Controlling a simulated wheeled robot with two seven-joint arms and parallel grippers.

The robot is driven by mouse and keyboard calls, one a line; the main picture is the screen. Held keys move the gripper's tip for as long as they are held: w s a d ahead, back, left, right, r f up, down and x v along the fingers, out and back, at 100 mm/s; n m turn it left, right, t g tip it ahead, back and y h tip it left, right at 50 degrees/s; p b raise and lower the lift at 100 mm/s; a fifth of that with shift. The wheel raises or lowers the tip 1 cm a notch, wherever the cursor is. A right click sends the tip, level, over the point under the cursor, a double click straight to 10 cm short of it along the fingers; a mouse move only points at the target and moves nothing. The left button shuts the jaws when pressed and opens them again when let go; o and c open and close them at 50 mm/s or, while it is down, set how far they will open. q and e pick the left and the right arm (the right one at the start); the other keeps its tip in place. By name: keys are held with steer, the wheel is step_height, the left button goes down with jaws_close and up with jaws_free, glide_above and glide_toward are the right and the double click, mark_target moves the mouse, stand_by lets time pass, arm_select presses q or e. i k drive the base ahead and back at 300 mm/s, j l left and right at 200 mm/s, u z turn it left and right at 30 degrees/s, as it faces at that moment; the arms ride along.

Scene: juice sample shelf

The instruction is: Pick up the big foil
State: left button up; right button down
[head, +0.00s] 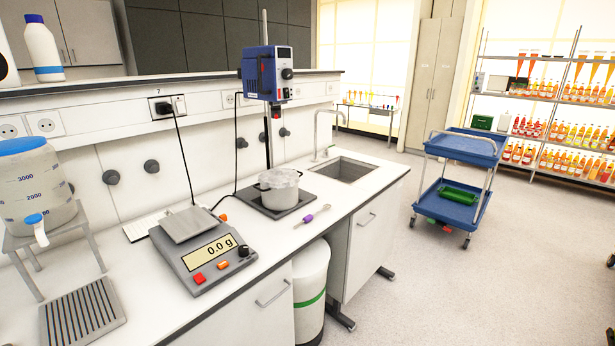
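I cannot make out a big foil for certain in the head view. A pale grey pot (279,193) stands on a dark plate on the counter, under a blue stirrer (266,74) on a stand. The pot's top looks pale and partly see-through, and I cannot tell whether foil covers it. Neither of my grippers is clearly in view. Small dark shapes are cut off at the right edge, and I cannot tell what they are.
The white counter (330,205) holds a scale (203,250) reading 0.0 g, a purple-handled tool (312,215), a water container (40,190) and a sink (343,170). A blue cart (455,205) stands on open floor. Shelves of juice bottles (550,120) are at back right.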

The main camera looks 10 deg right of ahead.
mark_target(274, 178)
steer(key=i+l+u, duration=0.15)
steer(key=i+l, duration=0.2)
steer(key=i+l+u, duration=0.2)
steer(key=l, duration=0.35)
steer(key=i, duration=0.05)
